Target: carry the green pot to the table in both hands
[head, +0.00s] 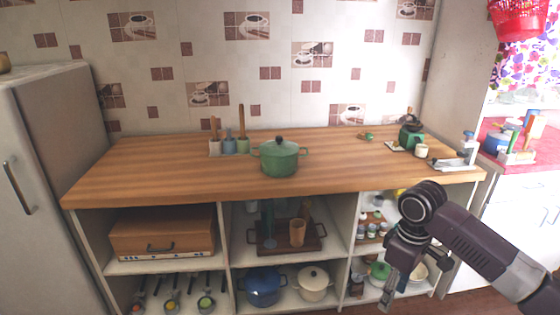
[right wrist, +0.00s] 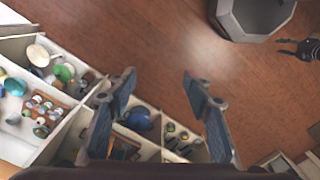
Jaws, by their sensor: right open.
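The green pot (head: 279,157) with its lid on stands upright on the wooden counter (head: 200,175), near the middle and towards the front edge in the head view. Its two side handles stick out left and right. My right gripper (head: 376,290) hangs in front of the shelves at the lower right, well away from the pot and below counter height. In the right wrist view its two fingers (right wrist: 160,82) are spread with nothing between them. My left gripper does not show in the head view. No table clearly shows in either view.
A utensil holder (head: 229,146) stands behind the pot to the left. A dark green teapot (head: 411,135) and a white cup (head: 421,151) are at the right. Shelves below hold a blue pot (head: 262,286) and a cream pot (head: 313,283). A fridge (head: 55,180) borders the left.

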